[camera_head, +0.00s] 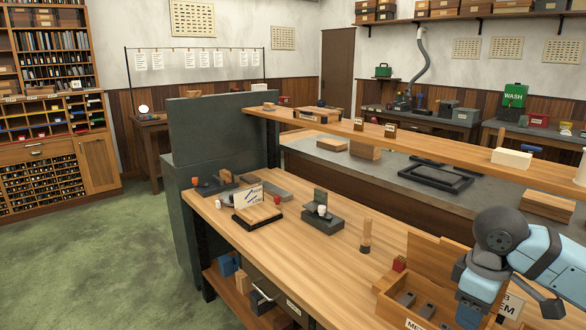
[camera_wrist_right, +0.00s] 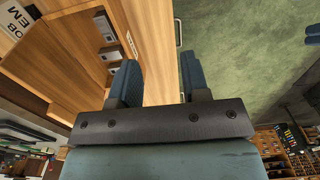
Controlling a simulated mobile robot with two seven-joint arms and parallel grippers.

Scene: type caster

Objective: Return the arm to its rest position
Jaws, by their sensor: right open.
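My right arm (camera_head: 545,260) comes in from the right edge in the head view, bent at a dark joint. Its light blue wrist points down over the front right of the wooden bench (camera_head: 345,262). My right gripper (camera_wrist_right: 158,80) shows in the right wrist view with its two blue fingers apart and nothing between them. The bench edge and the green floor lie behind the fingers. In the head view the fingertips are hidden or cut off at the bottom edge. My left arm and gripper are not in view.
An open wooden compartment box (camera_head: 388,284) with grey pieces stands beside my right wrist. A raised wooden shelf (camera_head: 440,150) runs behind the bench. A small wooden peg-like piece (camera_head: 366,236) and a dark grey block (camera_head: 322,222) stand farther left. Bare bench top lies between them.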

